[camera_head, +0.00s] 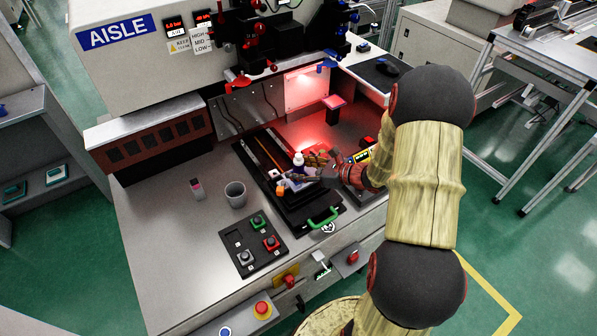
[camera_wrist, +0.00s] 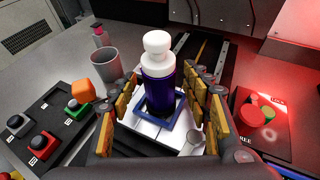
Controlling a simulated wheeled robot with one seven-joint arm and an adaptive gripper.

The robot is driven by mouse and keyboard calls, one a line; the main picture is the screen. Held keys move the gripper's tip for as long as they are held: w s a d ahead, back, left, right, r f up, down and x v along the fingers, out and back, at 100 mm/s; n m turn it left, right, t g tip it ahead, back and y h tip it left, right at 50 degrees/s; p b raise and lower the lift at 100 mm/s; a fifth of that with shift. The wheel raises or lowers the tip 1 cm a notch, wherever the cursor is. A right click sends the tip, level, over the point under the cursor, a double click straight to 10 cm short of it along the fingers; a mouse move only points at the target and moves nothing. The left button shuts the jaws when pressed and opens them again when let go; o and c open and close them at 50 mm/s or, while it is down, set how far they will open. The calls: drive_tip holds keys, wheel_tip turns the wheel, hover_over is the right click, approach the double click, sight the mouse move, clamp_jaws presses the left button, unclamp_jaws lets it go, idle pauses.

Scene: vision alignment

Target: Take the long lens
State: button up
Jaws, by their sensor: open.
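A dark blue cylinder (camera_wrist: 158,92) with a white stepped top stands upright in a blue square frame (camera_wrist: 150,133) on a white plate. Its white top shows in the head view (camera_head: 298,158). My gripper (camera_wrist: 160,88) is open, with yellow-padded fingers on either side of the cylinder; I cannot tell whether they touch it. My gripper also shows in the head view (camera_head: 316,166), over the dark tray. A small silver round-ended piece (camera_wrist: 194,138) lies near the right finger. I see no label naming the long lens, so I cannot tell surely which piece it is.
A grey cup (camera_head: 235,195) and a small pink-topped bottle (camera_head: 197,188) stand left of the black tray (camera_head: 285,212). An orange piece (camera_wrist: 89,91) is left of my fingers. A button panel (camera_head: 252,243) is in front. A red button (camera_wrist: 250,116) is at right.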

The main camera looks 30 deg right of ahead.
clamp_jaws()
idle(0.8)
